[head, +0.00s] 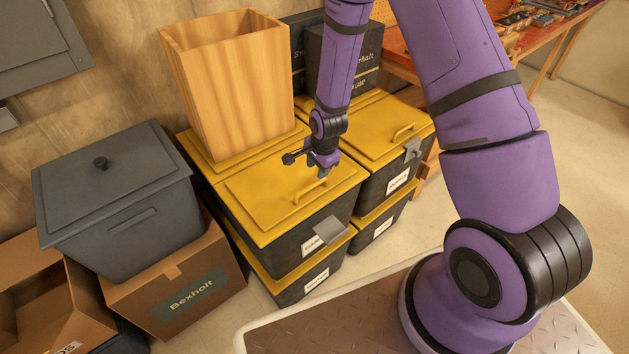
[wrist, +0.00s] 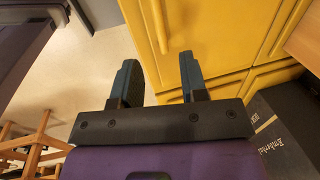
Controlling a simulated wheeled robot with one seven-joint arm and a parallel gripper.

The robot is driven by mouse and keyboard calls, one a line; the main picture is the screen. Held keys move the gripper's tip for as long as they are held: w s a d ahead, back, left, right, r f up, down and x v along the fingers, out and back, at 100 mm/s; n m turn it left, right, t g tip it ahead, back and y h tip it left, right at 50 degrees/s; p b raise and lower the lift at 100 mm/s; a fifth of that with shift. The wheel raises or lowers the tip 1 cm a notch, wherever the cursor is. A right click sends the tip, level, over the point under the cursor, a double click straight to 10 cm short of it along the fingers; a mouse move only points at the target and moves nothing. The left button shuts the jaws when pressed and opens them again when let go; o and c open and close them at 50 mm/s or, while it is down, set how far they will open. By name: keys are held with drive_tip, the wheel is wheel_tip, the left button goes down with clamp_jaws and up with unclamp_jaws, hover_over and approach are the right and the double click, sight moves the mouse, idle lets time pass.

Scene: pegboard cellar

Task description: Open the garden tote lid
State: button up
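Two stacks of black totes with yellow lids stand side by side. The front tote's yellow lid (head: 262,197) lies shut, with a yellow bar handle (head: 311,191) and a grey latch (head: 331,231) at its front edge. Its white label (head: 312,244) is too small to read, so I cannot tell which tote is the garden one. My gripper (head: 323,172) is above this lid, close to the handle. In the wrist view its two fingers (wrist: 158,80) are apart and empty.
A tall wooden bin (head: 230,90) stands on the lid behind. The right-hand tote (head: 385,130) has a shut yellow lid. Black boxes (head: 345,45) stand at the back. A grey lidded bin (head: 115,205) sits on a cardboard box (head: 180,285) at left. An orange workbench (head: 540,35) is at the right.

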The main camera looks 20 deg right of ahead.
sight(314, 184)
drive_tip(key=f, duration=0.2)
drive_tip(key=w+f, duration=0.1)
drive_tip(key=f, duration=0.5)
drive_tip(key=shift+w+a, duration=0.25)
drive_tip(key=shift+r, duration=0.1)
clamp_jaws()
